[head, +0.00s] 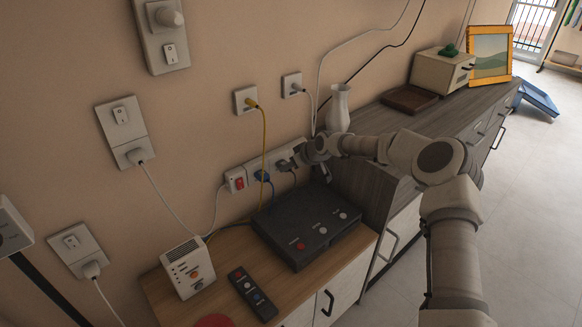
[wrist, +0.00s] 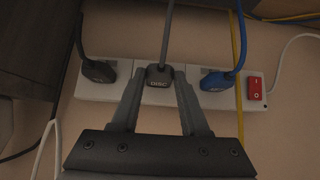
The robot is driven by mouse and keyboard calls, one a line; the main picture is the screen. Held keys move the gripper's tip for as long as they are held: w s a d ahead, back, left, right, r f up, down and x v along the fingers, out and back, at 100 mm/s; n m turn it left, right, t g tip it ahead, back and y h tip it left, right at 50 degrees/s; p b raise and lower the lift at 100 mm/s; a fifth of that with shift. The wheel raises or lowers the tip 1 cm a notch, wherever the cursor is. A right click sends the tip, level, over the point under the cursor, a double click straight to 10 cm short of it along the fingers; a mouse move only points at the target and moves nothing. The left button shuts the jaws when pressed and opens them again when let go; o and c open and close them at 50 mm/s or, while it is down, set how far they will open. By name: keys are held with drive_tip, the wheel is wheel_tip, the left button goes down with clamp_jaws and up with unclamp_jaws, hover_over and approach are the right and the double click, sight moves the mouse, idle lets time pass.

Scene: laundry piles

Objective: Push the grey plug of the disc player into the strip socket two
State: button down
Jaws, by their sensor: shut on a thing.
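The grey plug marked DISC (wrist: 160,76) is between the fingers of my gripper (wrist: 160,84) in the wrist view, with its grey cord running up. It is in front of the middle part of the white power strip (wrist: 128,70). I cannot tell whether it is fully seated or just touching. In the head view my gripper (head: 292,163) is at the right part of the strip (head: 250,173) and hides much of it. The dark disc player (head: 312,240) lies on the wooden cabinet top below.
On the strip, a blue plug (wrist: 215,80) and the red switch (wrist: 255,88) are right of the grey plug, and a black plug (wrist: 98,71) is left. A yellow cord (head: 264,140) hangs across the strip.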

drive_tip(key=shift+w+a, duration=0.2)
drive_tip(key=shift+a, duration=0.05)
drive_tip(key=shift+c, duration=1.6)
unclamp_jaws()
drive_tip(key=s+d, duration=0.6)
drive_tip(key=shift+s+d+p, duration=0.15)
drive_tip(key=shift+d+p, duration=0.05)
drive_tip(key=shift+p, duration=0.2)
